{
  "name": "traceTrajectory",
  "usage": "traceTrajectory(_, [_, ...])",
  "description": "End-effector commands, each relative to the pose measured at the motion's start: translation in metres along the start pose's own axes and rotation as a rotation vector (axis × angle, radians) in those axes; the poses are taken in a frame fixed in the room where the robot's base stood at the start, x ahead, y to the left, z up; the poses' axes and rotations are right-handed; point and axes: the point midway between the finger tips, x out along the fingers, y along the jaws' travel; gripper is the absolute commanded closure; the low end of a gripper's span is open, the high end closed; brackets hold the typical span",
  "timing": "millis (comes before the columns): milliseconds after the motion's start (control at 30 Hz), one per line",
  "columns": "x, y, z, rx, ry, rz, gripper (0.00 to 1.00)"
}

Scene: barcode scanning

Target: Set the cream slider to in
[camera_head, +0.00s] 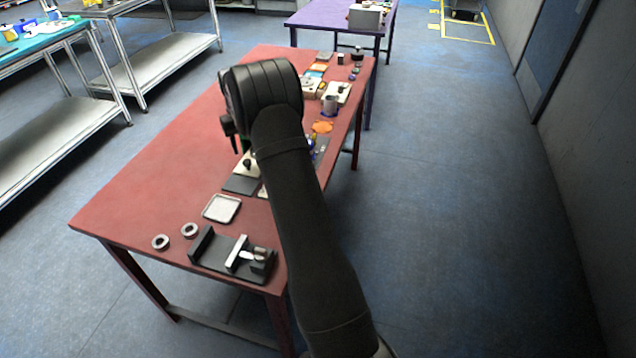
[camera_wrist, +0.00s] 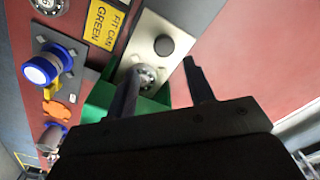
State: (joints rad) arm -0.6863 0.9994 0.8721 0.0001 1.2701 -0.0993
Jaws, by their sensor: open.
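A cream plate (camera_wrist: 150,28) with a round black knob (camera_wrist: 164,45) lies ahead of my fingers in the wrist view. It looks like the cream slider, but no in or out marking is readable. A round metal part (camera_wrist: 147,74) sits on the plate near the left finger. My gripper (camera_wrist: 164,67) is open, with its fingertips apart and nothing seen between them. Whether a finger touches the plate cannot be told. In the head view, a cream plate with a black knob (camera_head: 247,163) shows just below my wrist, partly hidden by my arm.
A green block (camera_wrist: 100,101) lies beside the left finger. A yellow label reading FIT CAN GREEN (camera_wrist: 102,25) and a blue-rimmed knob (camera_wrist: 42,70) are to the left. A tray (camera_head: 221,209), two rings and a black fixture (camera_head: 213,250) occupy the near table end. The table's left side is clear.

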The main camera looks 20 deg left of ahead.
Motion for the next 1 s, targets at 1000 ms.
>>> traceTrajectory(1000, [-0.038,-0.049,0.048,0.001,0.005,0.001,0.52])
